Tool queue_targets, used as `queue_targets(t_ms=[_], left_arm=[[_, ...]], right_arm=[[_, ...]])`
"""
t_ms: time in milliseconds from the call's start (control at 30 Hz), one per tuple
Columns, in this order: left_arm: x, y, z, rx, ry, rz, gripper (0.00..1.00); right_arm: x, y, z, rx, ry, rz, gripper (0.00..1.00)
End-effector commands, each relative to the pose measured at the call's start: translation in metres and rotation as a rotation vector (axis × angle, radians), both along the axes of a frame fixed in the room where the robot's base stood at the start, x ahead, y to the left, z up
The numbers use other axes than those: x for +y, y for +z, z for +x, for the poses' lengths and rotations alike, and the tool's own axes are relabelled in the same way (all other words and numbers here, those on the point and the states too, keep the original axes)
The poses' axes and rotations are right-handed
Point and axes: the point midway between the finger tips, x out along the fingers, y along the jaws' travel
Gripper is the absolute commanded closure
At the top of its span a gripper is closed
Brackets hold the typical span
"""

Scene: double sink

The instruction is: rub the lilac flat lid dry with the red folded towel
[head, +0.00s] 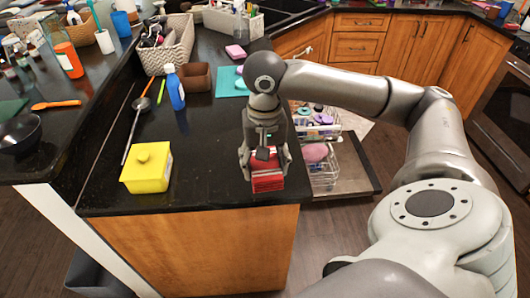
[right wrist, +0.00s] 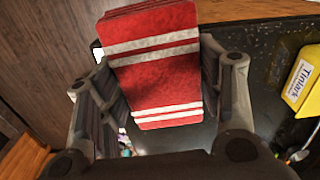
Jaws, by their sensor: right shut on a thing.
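My right gripper (head: 266,168) is shut on the red folded towel (head: 268,180), above the front edge of the black counter. In the right wrist view the towel (right wrist: 155,75), red with white stripes, stands between the two fingers of the gripper (right wrist: 160,95). A small purple piece (head: 323,118) shows among the dishes in the open dishwasher rack; I cannot tell whether it is the lilac flat lid. My left gripper is not in view.
A yellow lidded box (head: 147,168), a ladle (head: 137,125) and a blue bottle (head: 175,88) stand or lie left of the gripper. A wicker basket (head: 170,52) is farther back. The open dishwasher (head: 350,165) is at right. The counter's front middle is clear.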

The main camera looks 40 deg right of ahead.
Motion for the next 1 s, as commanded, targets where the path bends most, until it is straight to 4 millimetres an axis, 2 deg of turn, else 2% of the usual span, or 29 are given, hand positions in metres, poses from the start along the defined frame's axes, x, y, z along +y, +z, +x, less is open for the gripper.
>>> queue_targets(t_ms=[100,233,333,500,567,867,1000], left_arm=[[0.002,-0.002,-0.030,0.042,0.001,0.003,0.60],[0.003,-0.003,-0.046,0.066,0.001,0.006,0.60],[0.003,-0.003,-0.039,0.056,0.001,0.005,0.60],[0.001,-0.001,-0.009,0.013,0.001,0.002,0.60],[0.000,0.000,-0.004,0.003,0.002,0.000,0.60],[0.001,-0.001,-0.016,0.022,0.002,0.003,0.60],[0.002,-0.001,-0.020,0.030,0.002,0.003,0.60]], right_arm=[[0.014,-0.019,-0.008,0.006,0.062,0.002,0.59],[0.030,-0.041,-0.015,0.008,0.131,0.003,0.59],[0.043,-0.060,-0.020,0.008,0.191,0.003,0.59],[0.069,-0.095,-0.032,0.008,0.305,0.005,0.59],[0.078,-0.108,-0.037,0.009,0.349,0.005,0.59],[0.127,-0.177,-0.058,0.006,0.569,0.004,0.59],[0.130,-0.178,-0.057,-0.001,0.582,0.003,0.59]])
